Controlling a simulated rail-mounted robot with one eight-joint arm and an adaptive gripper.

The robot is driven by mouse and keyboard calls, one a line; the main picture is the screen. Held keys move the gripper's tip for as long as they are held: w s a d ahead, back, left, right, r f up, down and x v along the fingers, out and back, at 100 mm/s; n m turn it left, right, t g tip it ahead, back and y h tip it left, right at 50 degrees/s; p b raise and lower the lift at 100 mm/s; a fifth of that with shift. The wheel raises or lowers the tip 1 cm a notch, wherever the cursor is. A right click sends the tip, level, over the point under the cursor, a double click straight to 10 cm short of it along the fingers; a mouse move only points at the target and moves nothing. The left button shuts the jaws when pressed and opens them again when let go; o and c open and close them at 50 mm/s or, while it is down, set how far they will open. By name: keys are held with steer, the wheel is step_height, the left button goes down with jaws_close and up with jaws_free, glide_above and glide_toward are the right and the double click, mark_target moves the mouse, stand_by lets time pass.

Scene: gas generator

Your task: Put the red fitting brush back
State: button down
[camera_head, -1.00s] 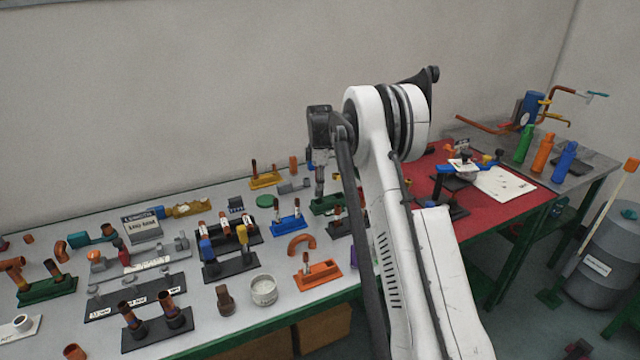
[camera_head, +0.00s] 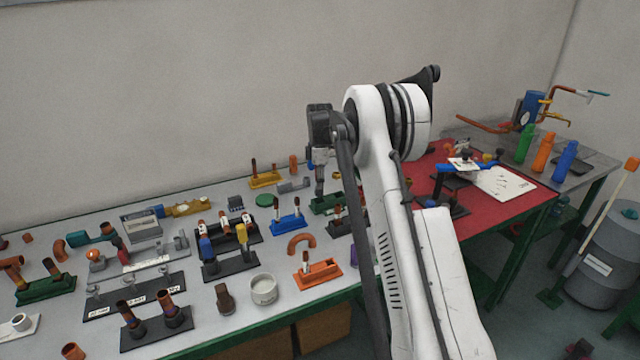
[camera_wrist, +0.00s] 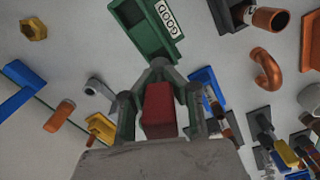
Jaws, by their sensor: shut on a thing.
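The red fitting brush shows in the wrist view as a dark red block (camera_wrist: 159,108) between my fingers. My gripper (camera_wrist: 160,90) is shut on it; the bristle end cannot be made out. A green holder with a "GOOD" label (camera_wrist: 148,28) lies just beyond my fingertips in the wrist view. In the head view my gripper (camera_head: 319,188) points down over the back middle of the grey table, close to the green holder (camera_head: 328,204). The brush cannot be made out in the head view.
A blue holder (camera_head: 289,228), a yellow holder (camera_head: 265,180) and an orange holder (camera_head: 318,278) stand around the gripper. A copper bend (camera_head: 301,243) and a white cup (camera_head: 263,289) are nearer the front. A red mat (camera_head: 490,212) lies to the right.

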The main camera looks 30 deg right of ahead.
mark_target(320, 195)
steer(key=shift+f+b, duration=1.65)
steer(key=shift+f, duration=1.1)
steer(key=c, duration=1.7)
jaws_free()
steer(key=shift+c, duration=0.2)
steer(key=shift+r, duration=0.1)
step_height(320, 195, up, 12)
steer(key=shift+f, duration=0.1)
steer(key=shift+s+a+r, duration=0.15)
steer(key=shift+a+r, duration=0.05)
steer(key=shift+r, duration=0.1)
steer(key=s+a+r+m+t, duration=0.2)
steer(key=s+a+r+m, duration=0.1)
steer(key=s+a+r, duration=0.55)
steer(key=s+a+r+m+t, duration=0.1)
steer(key=s+a+r+m, duration=0.35)
steer(key=s, duration=0.75)
steer(key=s+a+f+m+t, duration=0.1)
steer(key=s+a+f+m, duration=0.1)
steer(key=s, duration=0.6)
steer(key=s+a+f+m+t, duration=0.1)
steer(key=s+a+f, duration=0.1)
steer(key=s+a, duration=0.3)
steer(key=s+a+f+m+t, duration=0.2)
steer(key=s+a+f, duration=0.1)
steer(key=s, duration=1)
steer(key=shift+a+m, duration=0.35)
steer(key=shift+a, duration=0.15)
